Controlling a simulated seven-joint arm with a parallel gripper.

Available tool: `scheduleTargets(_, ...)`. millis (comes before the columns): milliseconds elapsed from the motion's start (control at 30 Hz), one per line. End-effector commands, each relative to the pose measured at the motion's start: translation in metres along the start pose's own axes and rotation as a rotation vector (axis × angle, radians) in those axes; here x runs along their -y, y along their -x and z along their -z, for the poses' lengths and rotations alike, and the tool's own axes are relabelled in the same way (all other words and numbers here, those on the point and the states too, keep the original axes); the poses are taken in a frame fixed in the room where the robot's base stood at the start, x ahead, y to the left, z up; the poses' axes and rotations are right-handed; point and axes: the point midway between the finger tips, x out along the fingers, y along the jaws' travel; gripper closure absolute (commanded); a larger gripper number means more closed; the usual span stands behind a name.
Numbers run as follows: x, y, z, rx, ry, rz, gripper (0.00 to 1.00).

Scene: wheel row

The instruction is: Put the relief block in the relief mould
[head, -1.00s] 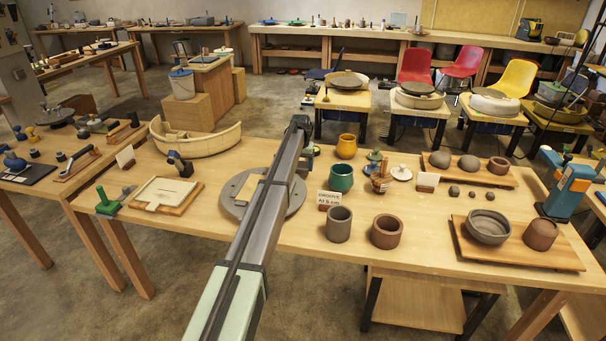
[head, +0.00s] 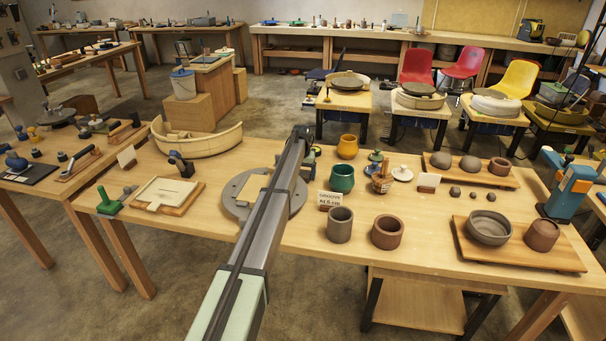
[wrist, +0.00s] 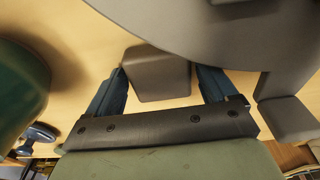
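A grey block, which looks like the relief block (wrist: 158,78), lies between the two blue fingers of my gripper (wrist: 160,70) in the wrist view. The fingers are apart. The left fingertip is close against the block's side and a thin gap shows at the right. In the head view my arm hides the block and most of the gripper. A cream square slab with a recessed face (head: 166,191) lies on a wooden board at the table's left. A grey round plate with a rectangular opening (head: 236,206) lies left of my gripper. I cannot tell for certain which is the relief mould.
A curved wooden tray (head: 205,144) is behind the slab. Bare tabletop lies along the front.

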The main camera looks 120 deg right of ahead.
Motion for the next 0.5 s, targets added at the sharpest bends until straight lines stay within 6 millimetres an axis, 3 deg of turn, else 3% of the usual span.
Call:
scheduleTargets(100, 0.0, 0.0, 0.0, 0.0, 0.0, 0.0, 0.05)
scheduleTargets(333, 0.0, 0.001, 0.0, 0.0, 0.0, 0.0, 0.05)
scheduleTargets(500, 0.0, 0.013, 0.0, -0.001, 0.0, 0.0, 0.05)
